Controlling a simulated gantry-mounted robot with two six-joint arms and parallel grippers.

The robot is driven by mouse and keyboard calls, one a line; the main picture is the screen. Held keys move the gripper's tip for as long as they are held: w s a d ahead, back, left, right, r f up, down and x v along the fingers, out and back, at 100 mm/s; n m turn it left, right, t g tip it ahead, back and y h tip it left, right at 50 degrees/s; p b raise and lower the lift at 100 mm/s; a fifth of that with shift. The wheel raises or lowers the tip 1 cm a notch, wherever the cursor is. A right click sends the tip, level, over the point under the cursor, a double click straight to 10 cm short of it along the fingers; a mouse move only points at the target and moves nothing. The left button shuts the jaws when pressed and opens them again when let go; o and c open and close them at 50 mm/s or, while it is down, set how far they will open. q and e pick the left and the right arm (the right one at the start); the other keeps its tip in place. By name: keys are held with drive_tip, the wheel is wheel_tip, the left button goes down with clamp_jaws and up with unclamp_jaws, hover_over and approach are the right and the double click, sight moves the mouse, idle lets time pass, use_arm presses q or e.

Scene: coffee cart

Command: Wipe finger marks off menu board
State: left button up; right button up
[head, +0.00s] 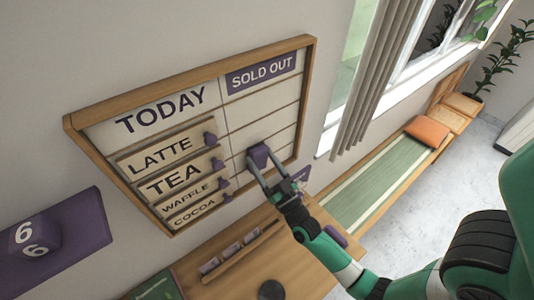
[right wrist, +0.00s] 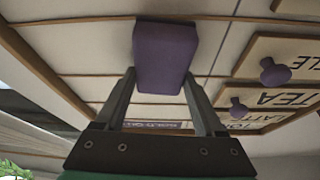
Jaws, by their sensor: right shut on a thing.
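The menu board (head: 236,112) hangs on the wall in a wooden frame, with TODAY and a purple SOLD OUT heading. Plates reading LATTE, TEA, WAFFLE and COCOA sit in its left column. My right gripper (head: 262,164) is at the lower part of the right column, shut on a purple block (head: 258,154). In the right wrist view the purple block (right wrist: 165,56) sits between the two fingers, against or close to the pale board face (right wrist: 80,60). I cannot make out finger marks on the board. My left gripper is not in view.
Purple knobs (head: 210,138) stick out from the plates, left of my right gripper. A wooden counter (head: 300,262) with a small card rack (head: 238,254) lies below. A curtain (head: 376,80) and window are to the right. A purple box marked 6 (head: 38,236) is at left.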

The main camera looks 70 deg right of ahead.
drive_tip(key=shift+s, duration=0.1)
drive_tip(key=s, duration=0.1)
drive_tip(key=s+a, duration=0.1)
drive_tip(key=s+a+p, duration=0.1)
drive_tip(key=s, duration=0.1)
drive_tip(key=shift+a, duration=0.25)
drive_tip(key=shift+s+a, duration=0.35)
drive_tip(key=shift+s, duration=0.15)
drive_tip(key=shift+s+a+p, duration=0.25)
drive_tip(key=shift+s+a, duration=0.15)
drive_tip(key=shift+s, duration=0.25)
drive_tip(key=shift+s+a+p, duration=0.25)
drive_tip(key=shift+s+a, duration=0.15)
drive_tip(key=shift+s, duration=0.2)
